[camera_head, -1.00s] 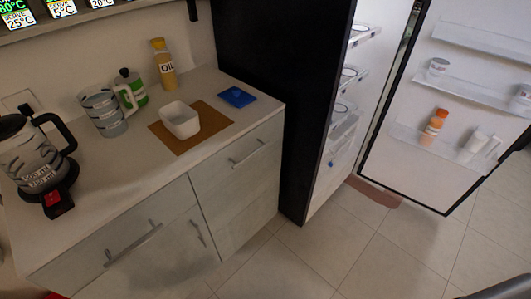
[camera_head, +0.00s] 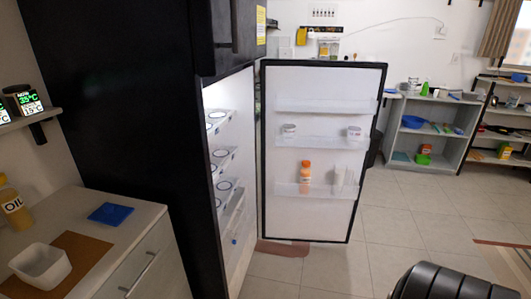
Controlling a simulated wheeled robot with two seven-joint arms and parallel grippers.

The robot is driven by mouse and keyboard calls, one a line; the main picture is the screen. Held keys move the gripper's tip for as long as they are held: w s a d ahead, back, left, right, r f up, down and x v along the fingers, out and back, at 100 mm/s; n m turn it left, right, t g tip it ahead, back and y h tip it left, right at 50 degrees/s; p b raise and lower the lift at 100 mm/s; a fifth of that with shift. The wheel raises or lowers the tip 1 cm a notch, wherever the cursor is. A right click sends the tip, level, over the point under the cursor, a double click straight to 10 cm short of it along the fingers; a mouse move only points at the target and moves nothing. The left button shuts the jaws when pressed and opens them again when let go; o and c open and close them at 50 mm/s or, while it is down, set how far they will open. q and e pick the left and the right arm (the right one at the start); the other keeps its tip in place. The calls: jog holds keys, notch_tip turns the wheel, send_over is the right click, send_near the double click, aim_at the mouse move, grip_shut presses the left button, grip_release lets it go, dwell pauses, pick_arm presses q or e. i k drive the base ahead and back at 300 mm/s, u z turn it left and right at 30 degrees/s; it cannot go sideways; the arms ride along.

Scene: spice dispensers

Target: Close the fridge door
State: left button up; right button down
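The fridge (camera_head: 130,120) is a tall black cabinet left of centre in the head view. Its lower door (camera_head: 322,220) stands wide open, swung out to the right, with its white inner side facing me. The door's shelves hold an orange-capped bottle (camera_head: 306,177), small white jars (camera_head: 354,132) and a white container. Lit shelves (camera_head: 222,160) show inside the fridge. A dark ribbed part of my own arm shows at the bottom right edge. Neither gripper is in view.
A counter (camera_head: 130,222) with a white bowl (camera_head: 40,264), a blue lid and an oil bottle stands at the left. The tiled floor in front of and right of the door is clear. A grey shelf unit (camera_head: 434,125) stands at the back right.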

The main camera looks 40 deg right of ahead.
aim_at(323, 98)
jog(key=k, duration=1.65)
jog(key=z, duration=2.1)
jog(key=i, duration=7.1)
jog(key=u, duration=1.6)
